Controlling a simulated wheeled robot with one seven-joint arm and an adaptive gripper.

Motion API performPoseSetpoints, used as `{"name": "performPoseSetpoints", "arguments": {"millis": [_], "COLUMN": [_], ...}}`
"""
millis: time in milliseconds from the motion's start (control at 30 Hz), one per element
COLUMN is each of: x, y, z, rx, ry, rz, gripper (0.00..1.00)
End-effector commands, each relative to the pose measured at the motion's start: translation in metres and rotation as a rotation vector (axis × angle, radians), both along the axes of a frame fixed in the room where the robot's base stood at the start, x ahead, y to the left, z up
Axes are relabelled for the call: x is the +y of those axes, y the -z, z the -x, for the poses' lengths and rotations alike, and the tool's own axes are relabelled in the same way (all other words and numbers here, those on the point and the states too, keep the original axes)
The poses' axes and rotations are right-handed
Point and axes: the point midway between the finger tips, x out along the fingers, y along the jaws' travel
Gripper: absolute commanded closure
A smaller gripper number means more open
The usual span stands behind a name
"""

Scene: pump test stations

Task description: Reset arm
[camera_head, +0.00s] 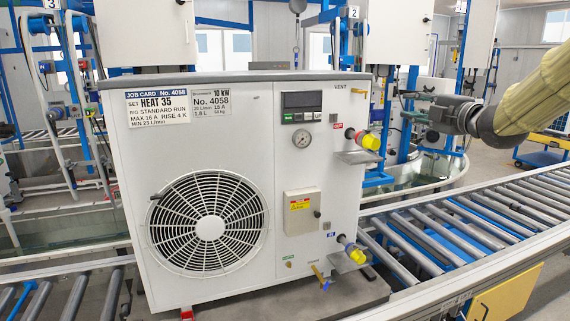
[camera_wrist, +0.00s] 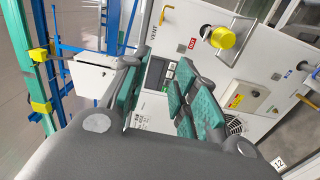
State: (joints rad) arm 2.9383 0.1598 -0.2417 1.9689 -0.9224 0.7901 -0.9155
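My gripper (camera_head: 408,106) is at the end of my arm, which reaches in from the right edge in the head view. It is in the air to the right of the white pump unit (camera_head: 255,130), near the height of its upper yellow-capped port (camera_head: 371,142). In the wrist view my gripper (camera_wrist: 158,76) has its green-padded fingers apart, with nothing seen between them. Behind them is the unit's panel (camera_wrist: 154,108), tilted in the picture, with the yellow cap (camera_wrist: 223,37) at upper right. The gripper appears clear of the unit.
A valve (camera_head: 325,284) sticks out low on the unit's front. A yellow panel (camera_head: 505,295) is at lower right.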

Motion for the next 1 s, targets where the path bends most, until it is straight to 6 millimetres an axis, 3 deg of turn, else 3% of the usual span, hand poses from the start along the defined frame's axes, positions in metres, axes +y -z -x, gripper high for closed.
{"name": "performPoseSetpoints", "arguments": {"millis": [267, 467, 567, 767, 1000], "x": [0.017, 0.022, 0.027, 0.038, 0.052], "y": [0.055, 0.111, 0.151, 0.259, 0.389], "z": [-0.014, -0.018, -0.019, -0.011, 0.023], "rx": [0.094, 0.188, 0.256, 0.437, 0.658], "ry": [0.005, 0.031, 0.050, 0.124, 0.246], "rz": [-0.077, -0.157, -0.211, -0.360, -0.535], "gripper": [0.71, 0.71, 0.71, 0.71, 0.71]}}
